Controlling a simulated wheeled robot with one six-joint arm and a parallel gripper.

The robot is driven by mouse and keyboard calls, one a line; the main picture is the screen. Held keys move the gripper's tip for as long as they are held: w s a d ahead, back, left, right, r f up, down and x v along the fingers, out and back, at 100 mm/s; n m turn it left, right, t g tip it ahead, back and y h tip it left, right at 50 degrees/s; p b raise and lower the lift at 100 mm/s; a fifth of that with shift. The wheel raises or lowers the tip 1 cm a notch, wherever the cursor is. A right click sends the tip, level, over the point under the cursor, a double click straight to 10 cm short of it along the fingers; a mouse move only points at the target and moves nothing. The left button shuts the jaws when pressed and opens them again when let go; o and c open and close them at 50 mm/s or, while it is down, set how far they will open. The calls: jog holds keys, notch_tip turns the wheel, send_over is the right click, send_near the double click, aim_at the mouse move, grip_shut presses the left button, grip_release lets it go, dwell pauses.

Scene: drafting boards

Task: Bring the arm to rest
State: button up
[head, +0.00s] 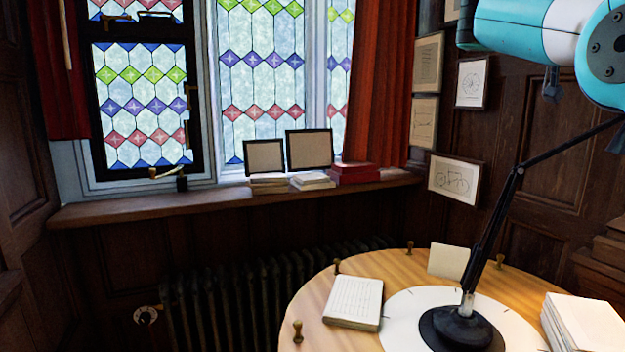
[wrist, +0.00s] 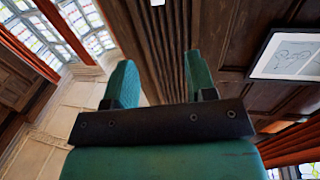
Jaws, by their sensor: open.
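My gripper (wrist: 157,68) shows in the wrist view. Its two green fingers stand well apart, with nothing held between them. In the head view a teal and white part of my arm (head: 520,28) is raised at the top right, above the round table. My gripper itself is out of the head view.
The round table (head: 305,290) holds a black lamp (head: 460,327), a notebook (head: 353,302) and a stack of books (head: 580,325). The window sill (head: 120,208) bears frames and books. A dark radiator (head: 235,305) stands below. Framed drawings (head: 455,178) hang at right.

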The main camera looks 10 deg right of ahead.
jog(key=w+a+f+n+t+y+b, duration=0.3)
jog(key=w+a+f+n+t+y, duration=0.2)
jog(key=w+a+f+n+t, duration=0.4)
jog(key=a+f+n+y+b, duration=0.2)
jog(key=a+f+n+y, duration=0.6)
jog(key=a+f, duration=0.8)
jog(key=s+a+f+n+g+y+b, duration=0.1)
jog(key=s+a+f+n+g+y, duration=0.1)
jog(key=s+a+f, duration=0.4)
jog(key=s+a+f+n+g+y+b, duration=0.1)
jog(key=s+a+f+n+g+y, duration=0.2)
jog(key=s+a+f, duration=0.4)
jog(key=s+a+f+n+g+y+b, duration=0.2)
jog(key=s+a+f+g+y, duration=0.2)
jog(key=s+f, duration=0.5)
jog(key=s+a, duration=0.2)
jog(key=s, duration=0.5)
jog(key=shift+a+n, duration=0.25)
jog(key=shift+n, duration=0.15)
